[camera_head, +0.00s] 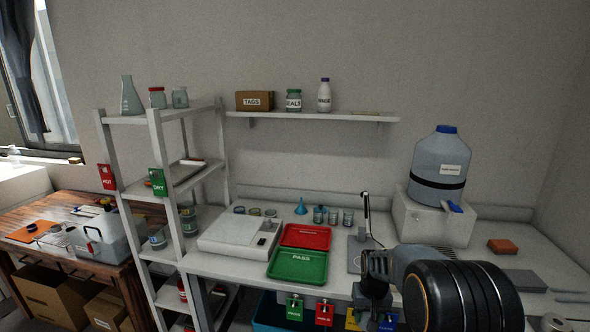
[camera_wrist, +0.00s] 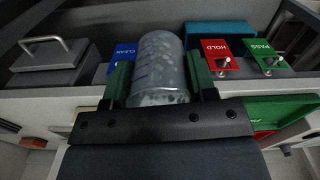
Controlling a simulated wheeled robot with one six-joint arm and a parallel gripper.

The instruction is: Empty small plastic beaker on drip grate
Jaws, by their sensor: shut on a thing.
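In the wrist view my gripper (camera_wrist: 159,78) is shut on a clear plastic beaker (camera_wrist: 158,62). Its green-padded fingers press on both sides of the beaker. The beaker's wall looks speckled, and I see no clear liquid level in it. In the head view my arm reaches in at the lower right, and the beaker cannot be made out there. A dark slotted surface, possibly the drip grate (camera_head: 447,250), shows partly behind my arm, below the water jug's blue tap (camera_head: 454,207). I cannot be sure that it is the grate.
The large water jug (camera_head: 440,170) stands on a white block (camera_head: 420,218). A red tray (camera_head: 305,237) and a green PASS tray (camera_head: 298,267) lie left of my arm. Small glassware stands behind them.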

